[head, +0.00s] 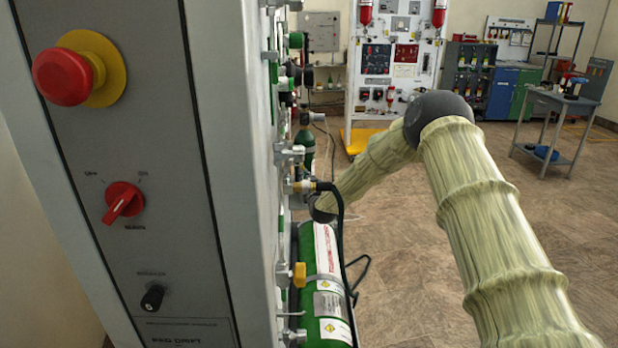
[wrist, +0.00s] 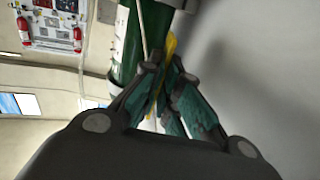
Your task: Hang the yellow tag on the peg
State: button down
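In the wrist view my gripper (wrist: 163,66) has its dark green fingers drawn together. A thin yellow piece, which looks like the yellow tag (wrist: 171,44), shows between the fingertips and sticks out a little past them. A green cylinder (wrist: 128,50) lies just beyond the fingertips, close to the tag; I cannot tell whether they touch. In the head view my gripper and the tag are hidden behind the trainer's side panel. I cannot make out the peg in either view.
The grey trainer panel (head: 160,150) with a red button (head: 63,77) fills the left of the head view. Valves, a black hose (head: 341,225) and a green cylinder (head: 322,270) line its face. A cart (head: 555,105) stands far right; the floor between is open.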

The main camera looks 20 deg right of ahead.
jog(key=shift+w+a+f+b, duration=0.15)
jog(key=shift+a+f+b, duration=0.1)
jog(key=shift+a, duration=0.25)
jog(key=shift+w+a+f+b, duration=0.15)
jog(key=shift+a+f+b, duration=0.1)
jog(key=shift+a, duration=0.25)
jog(key=c, duration=1.6)
grip_release()
jog(key=shift+o, duration=0.2)
jog(key=shift+s, duration=0.15)
